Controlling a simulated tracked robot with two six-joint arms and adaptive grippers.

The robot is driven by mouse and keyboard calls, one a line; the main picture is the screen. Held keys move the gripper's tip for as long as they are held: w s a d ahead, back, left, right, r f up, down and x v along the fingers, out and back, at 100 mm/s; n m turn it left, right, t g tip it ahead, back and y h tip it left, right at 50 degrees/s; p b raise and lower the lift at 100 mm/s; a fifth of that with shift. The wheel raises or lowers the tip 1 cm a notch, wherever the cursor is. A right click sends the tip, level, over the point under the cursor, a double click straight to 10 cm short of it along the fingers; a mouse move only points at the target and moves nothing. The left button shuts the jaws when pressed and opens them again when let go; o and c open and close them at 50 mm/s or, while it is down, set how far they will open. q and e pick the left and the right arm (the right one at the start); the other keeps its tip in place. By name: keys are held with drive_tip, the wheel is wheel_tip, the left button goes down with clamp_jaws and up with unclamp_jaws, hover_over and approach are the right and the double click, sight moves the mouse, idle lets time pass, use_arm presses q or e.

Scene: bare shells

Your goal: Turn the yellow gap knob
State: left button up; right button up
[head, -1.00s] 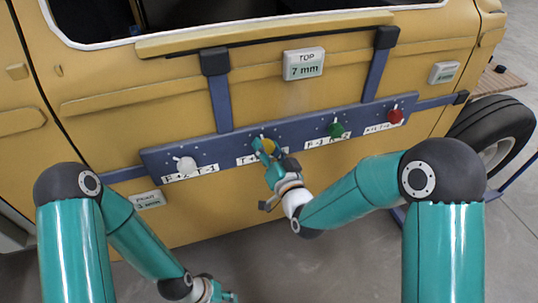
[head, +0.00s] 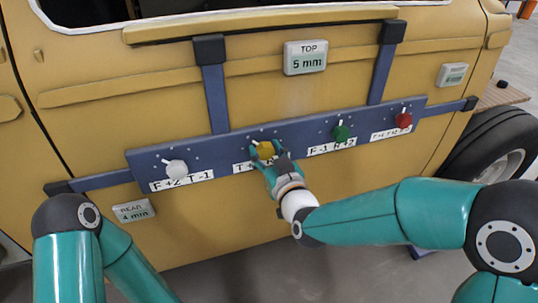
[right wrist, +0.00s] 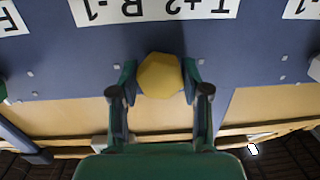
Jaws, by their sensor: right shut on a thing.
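The yellow knob (head: 265,150) sits on a blue bar (head: 219,153) fixed across a yellow vehicle door. My right gripper (head: 268,160) is at this knob. In the right wrist view the yellow knob (right wrist: 160,76) lies between the two fingers of my right gripper (right wrist: 160,82), which is shut on it. A label below it reads "T+2 R-1" in the right wrist view, upside down. A display marked TOP (head: 306,58) reads 5 mm, and one marked REAR (head: 133,211) reads 4 mm. My left gripper is out of view.
The same bar carries a white knob (head: 177,168) to the left, and a green knob (head: 340,133) and a red knob (head: 403,120) to the right. A third display (head: 452,75) at the right is too small to read. A tyre (head: 491,142) stands at the right edge.

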drive_tip(key=shift+w+d, duration=0.1)
drive_tip(key=o, duration=1.1)
drive_tip(key=shift+o, duration=0.2)
drive_tip(key=v, duration=0.7)
drive_tip(key=shift+s, duration=0.25)
